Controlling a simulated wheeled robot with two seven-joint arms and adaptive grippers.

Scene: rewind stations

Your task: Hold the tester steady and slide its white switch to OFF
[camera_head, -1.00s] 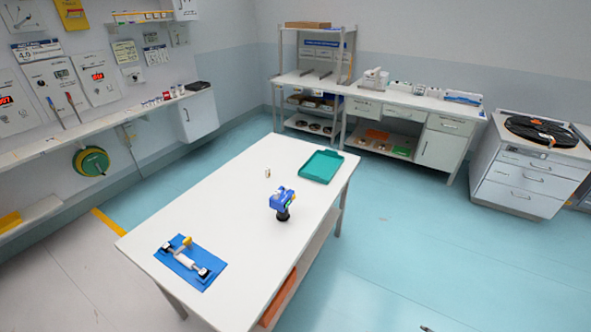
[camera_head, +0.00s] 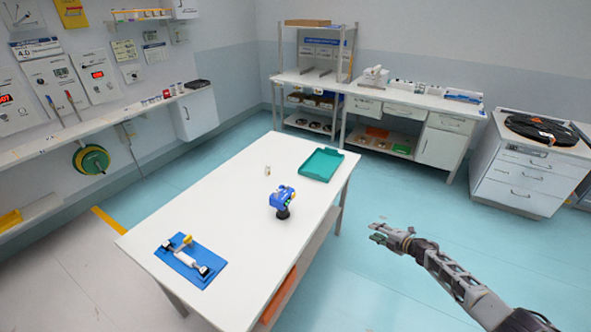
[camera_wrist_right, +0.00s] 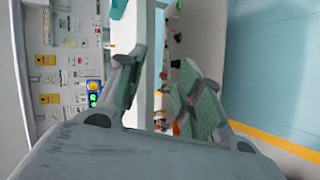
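A blue device (camera_head: 282,196) stands upright on a dark round base (camera_head: 283,213) in the middle of the white table (camera_head: 232,250). A small pale item (camera_head: 267,170) stands behind it. I cannot tell which one is the tester, and no white switch can be made out. My right gripper (camera_head: 375,232) is in the air right of the table, clear of everything on it. Its fingers are apart and empty, and they also show in the right wrist view (camera_wrist_right: 158,85). My left gripper is out of view.
A blue mat (camera_head: 207,278) with a white tool lies at the table's near left. A green tray (camera_head: 321,165) is at its far right corner. A shelf bench (camera_head: 400,95) and a drawer cabinet (camera_head: 530,170) stand at the back. The floor right of the table is clear.

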